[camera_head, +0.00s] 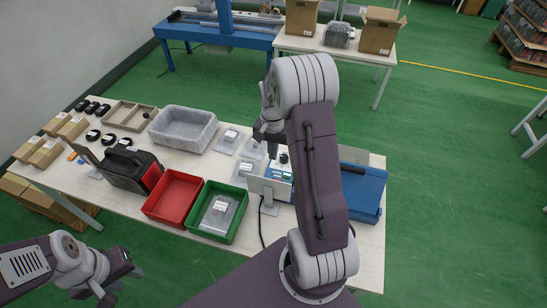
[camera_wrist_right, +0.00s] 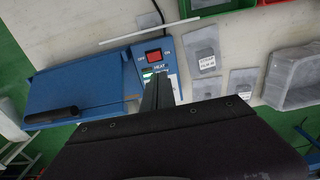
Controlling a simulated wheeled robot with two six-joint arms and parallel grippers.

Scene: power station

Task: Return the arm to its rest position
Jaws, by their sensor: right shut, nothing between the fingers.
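My right arm rises through the middle of the head view and bends over the table. Its gripper (camera_head: 266,132) points down above the blue heat sealer (camera_head: 365,192), near the sealer's left end. In the right wrist view the gripper's fingers (camera_wrist_right: 158,82) are together and empty, in front of the sealer's panel (camera_wrist_right: 146,70) with a red switch (camera_wrist_right: 153,56). I cannot tell how far above the panel they are. My left gripper (camera_head: 120,278) is at the lower left of the head view, off the table's front edge; its opening is unclear.
The white table (camera_head: 120,197) holds a red bin (camera_head: 172,197), a green bin (camera_head: 218,212) with a packet inside, a grey tray (camera_head: 183,128), a black-and-red machine (camera_head: 130,170) and several flat packets. A small screen (camera_head: 268,188) stands near the gripper. Green floor lies open at right.

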